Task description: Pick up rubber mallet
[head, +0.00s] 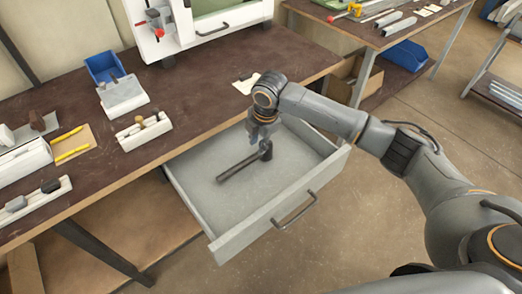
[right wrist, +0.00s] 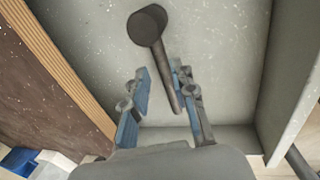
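The dark rubber mallet (head: 238,168) lies in the open grey drawer (head: 191,197), its head toward the right and its handle toward the lower left. My right gripper (head: 261,136) points down over the drawer, just above the head end of the mallet. In the right wrist view the mallet (right wrist: 150,28) shows its round head beyond the fingertips. Its handle runs back toward the right finger of my open right gripper (right wrist: 160,76). My left gripper is not in view.
The drawer's walls and front with its handle (head: 293,211) surround the mallet. The brown workbench (head: 190,105) overhangs the back of the drawer. It holds a blue bin (head: 104,66), white holders and a white machine (head: 155,45). The drawer floor is otherwise clear.

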